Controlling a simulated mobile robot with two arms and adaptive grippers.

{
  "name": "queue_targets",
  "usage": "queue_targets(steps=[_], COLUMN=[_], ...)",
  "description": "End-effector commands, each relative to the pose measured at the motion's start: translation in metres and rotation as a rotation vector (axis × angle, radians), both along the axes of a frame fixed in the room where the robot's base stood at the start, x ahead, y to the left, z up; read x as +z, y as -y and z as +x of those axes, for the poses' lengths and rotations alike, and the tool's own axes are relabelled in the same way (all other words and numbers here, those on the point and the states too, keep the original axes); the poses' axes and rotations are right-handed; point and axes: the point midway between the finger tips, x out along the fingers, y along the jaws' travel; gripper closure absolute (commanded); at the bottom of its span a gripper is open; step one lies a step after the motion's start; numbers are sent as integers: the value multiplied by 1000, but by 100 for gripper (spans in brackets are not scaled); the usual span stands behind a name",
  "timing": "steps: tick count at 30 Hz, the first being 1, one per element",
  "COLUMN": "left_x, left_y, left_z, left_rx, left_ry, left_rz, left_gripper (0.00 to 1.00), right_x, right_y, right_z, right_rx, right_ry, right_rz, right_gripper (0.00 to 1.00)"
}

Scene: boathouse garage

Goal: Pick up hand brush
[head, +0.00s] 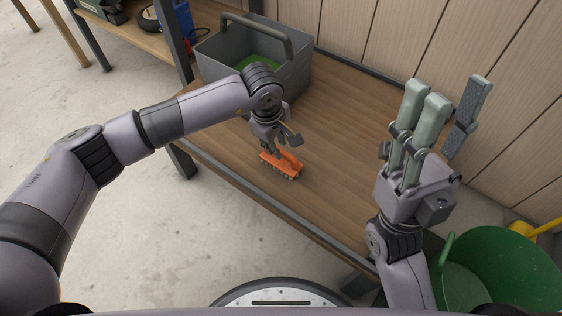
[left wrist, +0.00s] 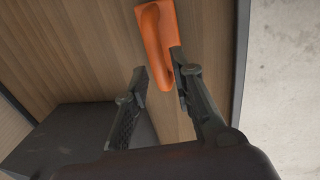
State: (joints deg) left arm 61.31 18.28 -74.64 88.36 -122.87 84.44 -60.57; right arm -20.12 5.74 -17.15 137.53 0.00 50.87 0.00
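The orange hand brush (head: 290,165) lies on the wooden bench top near its front edge, bristles down. In the left wrist view the brush (left wrist: 154,38) reaches up from between my left fingertips to the top edge. My left gripper (head: 282,148) is right over the brush, its fingers apart. The handle end is between them, close to or touching the right finger, with a gap to the left finger. My right gripper (head: 453,100) is open and empty, its fingers pointing up, over the right part of the bench.
A grey tote (head: 305,75) with a handle and something green inside stands at the back left of the bench (head: 335,120). A green bucket (head: 505,270) stands low at the right. A panelled wall (head: 370,35) closes off the back. The bench middle is clear.

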Motion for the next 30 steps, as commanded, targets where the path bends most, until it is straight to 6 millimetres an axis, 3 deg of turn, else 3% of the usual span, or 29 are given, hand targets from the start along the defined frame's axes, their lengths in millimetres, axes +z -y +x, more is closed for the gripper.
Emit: queue_targets(steps=[12,21,30], left_x=[-49,-51,-51], left_y=[3,4,4], left_z=[12,13,13], left_rx=[1,-1,0], left_ry=[-1,1,0], left_rz=[-1,0,0], left_gripper=[77,77,97], right_x=[-24,-24,-24], right_y=[1,0,0], right_z=[-3,-2,-2], right_rx=[1,1,1], right_ry=[13,12,12], right_rz=[5,4,4], right_gripper=[60,60,60])
